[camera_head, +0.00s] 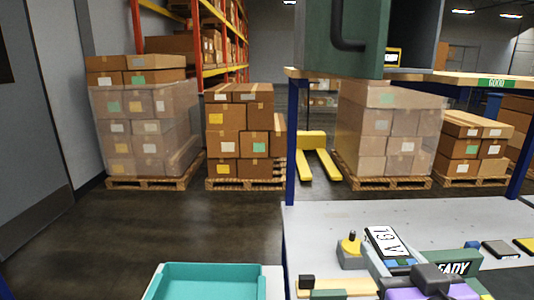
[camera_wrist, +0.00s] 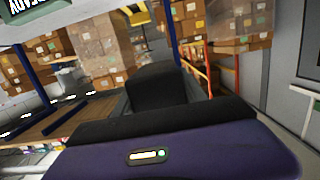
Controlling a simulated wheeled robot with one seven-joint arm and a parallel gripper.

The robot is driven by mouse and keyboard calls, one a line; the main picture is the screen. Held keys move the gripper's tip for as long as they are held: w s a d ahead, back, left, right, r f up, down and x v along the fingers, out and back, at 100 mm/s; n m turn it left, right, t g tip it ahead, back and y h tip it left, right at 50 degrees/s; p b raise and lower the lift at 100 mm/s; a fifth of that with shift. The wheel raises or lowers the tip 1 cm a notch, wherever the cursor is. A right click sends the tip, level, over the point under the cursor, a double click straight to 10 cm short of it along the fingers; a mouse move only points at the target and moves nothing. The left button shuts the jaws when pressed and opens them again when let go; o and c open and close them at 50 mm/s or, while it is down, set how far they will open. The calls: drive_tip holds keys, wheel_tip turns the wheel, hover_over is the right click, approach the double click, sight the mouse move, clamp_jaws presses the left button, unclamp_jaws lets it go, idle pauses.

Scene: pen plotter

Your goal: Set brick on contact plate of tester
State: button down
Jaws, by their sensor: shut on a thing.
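My gripper (camera_head: 432,279) is at the bottom right of the head view, over the workbench. Its purple body with a small status light and its black front part (camera_wrist: 155,90) fill the lower middle of the wrist view, which looks upside down. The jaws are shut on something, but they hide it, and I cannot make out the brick. The tester's dark green READY panel (camera_head: 452,268) stands just beyond my gripper and also shows at the top left of the wrist view (camera_wrist: 42,43). I cannot make out its contact plate.
Small dark items (camera_head: 500,250) lie at right. A teal tray (camera_head: 207,283) is left of the bench (camera_head: 320,225). The bench's back area is clear.

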drive_tip(key=s+f, duration=0.2)
drive_tip(key=f, duration=1.1)
drive_tip(key=s+f, duration=0.3)
drive_tip(key=f, duration=1)
drive_tip(key=s+f, duration=0.3)
drive_tip(key=f, duration=1)
drive_tip(key=shift+s+f, duration=0.15)
drive_tip(key=shift+f, duration=0.1)
drive_tip(key=shift+d+r, duration=0.1)
drive_tip(key=shift+r, duration=0.1)
drive_tip(key=shift+f, duration=0.4)
